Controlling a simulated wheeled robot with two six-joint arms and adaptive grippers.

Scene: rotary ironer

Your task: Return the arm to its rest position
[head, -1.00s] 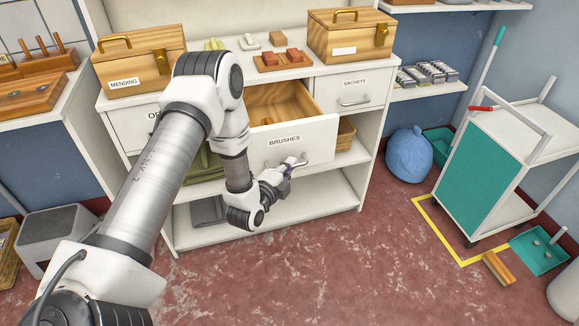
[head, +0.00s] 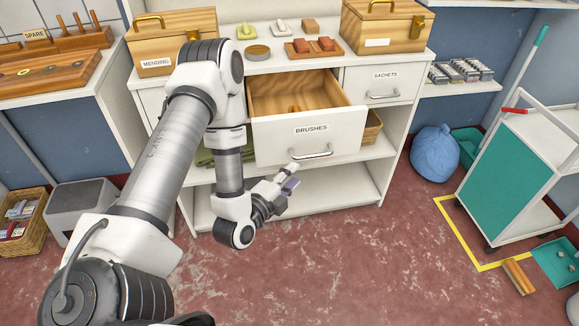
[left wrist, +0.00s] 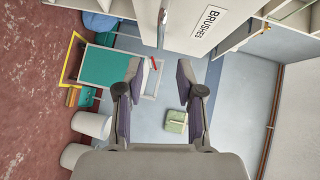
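My left arm (head: 172,150) comes in from the left, bent down at the elbow. My left gripper (head: 293,176) is below and a little left of the handle (head: 312,152) of the BRUSHES drawer (head: 270,138), apart from it. The left wrist view shows the gripper's two fingers (left wrist: 159,72) spread, with nothing between them. The drawer stands pulled out, with a wooden inside; a small wooden thing in it is partly hidden by the front. The drawer front also shows at the top of the left wrist view (left wrist: 188,30). My right gripper is not in view.
The white cabinet (head: 398,150) carries wooden boxes and small items on top. A trolley (head: 509,178) stands at right beside yellow floor tape (head: 462,240), with a blue bag (head: 434,152) behind. A wooden block (head: 518,277) lies on the floor. Red floor in front of the cabinet is clear.

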